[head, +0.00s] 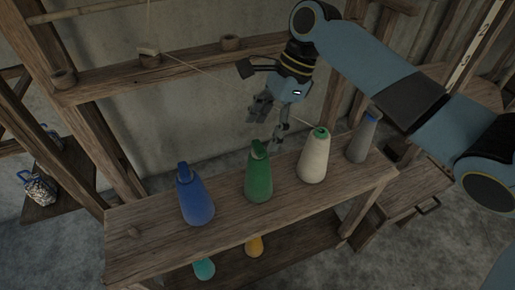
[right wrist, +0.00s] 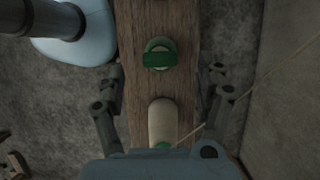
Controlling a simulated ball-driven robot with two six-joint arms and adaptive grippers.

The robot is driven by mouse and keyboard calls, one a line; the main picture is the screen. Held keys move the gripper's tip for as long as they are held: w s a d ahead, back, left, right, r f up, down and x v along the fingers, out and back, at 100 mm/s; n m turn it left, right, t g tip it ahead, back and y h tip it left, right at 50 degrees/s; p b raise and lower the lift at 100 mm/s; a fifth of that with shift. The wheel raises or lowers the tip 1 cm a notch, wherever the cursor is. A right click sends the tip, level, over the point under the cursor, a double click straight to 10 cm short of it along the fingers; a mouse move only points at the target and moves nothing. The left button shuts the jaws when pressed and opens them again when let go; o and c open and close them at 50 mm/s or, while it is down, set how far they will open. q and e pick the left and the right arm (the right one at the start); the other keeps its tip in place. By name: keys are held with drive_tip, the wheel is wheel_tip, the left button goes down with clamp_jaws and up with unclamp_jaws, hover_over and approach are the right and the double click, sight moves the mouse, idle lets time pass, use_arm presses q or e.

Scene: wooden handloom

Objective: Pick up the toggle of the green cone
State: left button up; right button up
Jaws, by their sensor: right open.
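The green cone (head: 259,182) stands upright on the wooden shelf top between a blue cone and a cream cone. Its green toggle (head: 259,149) sits at its tip; from above in the right wrist view the toggle (right wrist: 158,60) is a dark green bar across the cone. My right gripper (head: 268,128) is open and empty, behind and above the green cone. In the right wrist view its fingers (right wrist: 165,78) are spread wide to either side of the shelf, with the toggle a little beyond the line between the tips. My left gripper is not in view.
The blue cone (head: 196,203) stands to the left. The cream cone (head: 313,163), with a green top, and a grey cone (head: 361,145) stand to the right on the shelf top (head: 150,232). Loom beams (head: 185,68) and a thin thread (head: 185,62) lie behind.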

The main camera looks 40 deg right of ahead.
sight(260, 145)
drive_tip(key=x, duration=0.3)
drive_tip(key=b+x, duration=0.1)
drive_tip(key=x, duration=0.1)
drive_tip(key=shift+d+f, duration=0.15)
drive_tip(key=shift+d, duration=0.15)
drive_tip(key=shift+c, duration=0.2)
drive_tip(key=c, duration=0.8)
